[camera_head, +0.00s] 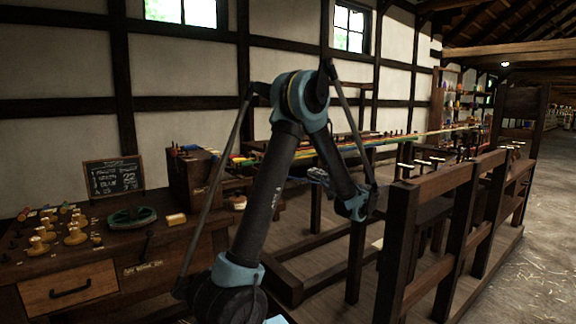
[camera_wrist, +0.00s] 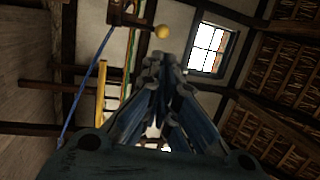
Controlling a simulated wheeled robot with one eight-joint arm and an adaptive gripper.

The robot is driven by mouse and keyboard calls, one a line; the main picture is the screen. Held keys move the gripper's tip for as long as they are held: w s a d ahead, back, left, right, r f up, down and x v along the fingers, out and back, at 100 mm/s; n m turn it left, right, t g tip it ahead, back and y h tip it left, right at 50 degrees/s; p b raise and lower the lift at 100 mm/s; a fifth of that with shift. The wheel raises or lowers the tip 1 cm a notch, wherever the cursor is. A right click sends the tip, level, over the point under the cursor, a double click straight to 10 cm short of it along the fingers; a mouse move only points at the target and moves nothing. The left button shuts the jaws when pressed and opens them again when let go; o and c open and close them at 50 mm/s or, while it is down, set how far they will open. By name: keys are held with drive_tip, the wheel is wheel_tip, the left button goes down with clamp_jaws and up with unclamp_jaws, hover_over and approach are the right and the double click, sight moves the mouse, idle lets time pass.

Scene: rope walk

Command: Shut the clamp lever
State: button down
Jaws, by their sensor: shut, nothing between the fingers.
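In the wrist view, a yellow ball knob (camera_wrist: 162,31) sits at the end of a dark piece at the top. It may be the clamp lever's end, but I cannot tell for sure. My gripper (camera_wrist: 165,62) is shut and empty, its fingertips just below the knob in the picture; I cannot tell whether they touch it. In the head view, my gripper (camera_head: 318,176) is small, beside the coloured ropes and partly hidden by my arm. I cannot make out the clamp lever there.
Coloured ropes (camera_head: 330,150) stretch away to the right over dark timber frames. A wooden rail (camera_head: 440,182) with posts stands at the right. At the left, a bench with a drawer (camera_head: 70,290) carries spools, a green wheel (camera_head: 132,217) and a chalkboard (camera_head: 113,178). The floor at far right is clear.

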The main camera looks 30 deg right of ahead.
drive_tip(key=x, duration=1.4)
drive_tip(key=shift+d, duration=0.1)
